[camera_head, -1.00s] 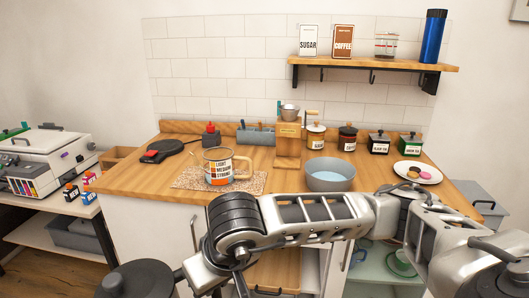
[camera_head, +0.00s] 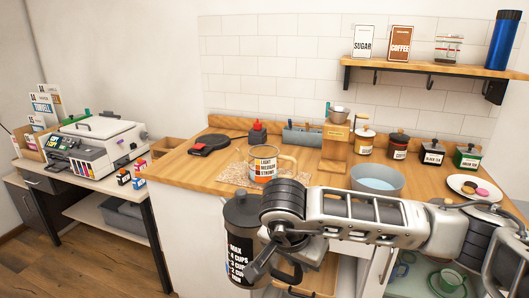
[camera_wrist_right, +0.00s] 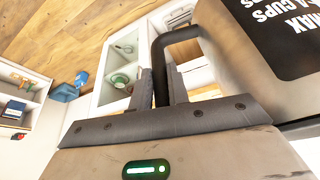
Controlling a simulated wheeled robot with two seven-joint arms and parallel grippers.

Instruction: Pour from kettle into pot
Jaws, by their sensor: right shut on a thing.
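The dark grey kettle (camera_head: 243,238) has a black lid and white cup marks. It hangs upright in front of the counter, and its side fills the upper right of the right wrist view (camera_wrist_right: 230,60). My right gripper (camera_head: 286,262) is shut on the kettle's black handle, which runs between the fingers in the right wrist view (camera_wrist_right: 162,86). The pot (camera_head: 262,166) is clear, with a light wooden handle and a LIGHT, MEDIUM, STRONG label. It stands upright on a speckled mat (camera_head: 232,175), beyond the kettle and apart from it. My left gripper is out of view.
A grey bowl (camera_head: 376,180) with pale blue contents stands right of the pot. A wooden stand (camera_head: 335,150) is behind. A black hot plate (camera_head: 210,144) lies back left. Several jars line the back, and a plate of cookies (camera_head: 474,187) sits at right. The counter's front left is bare.

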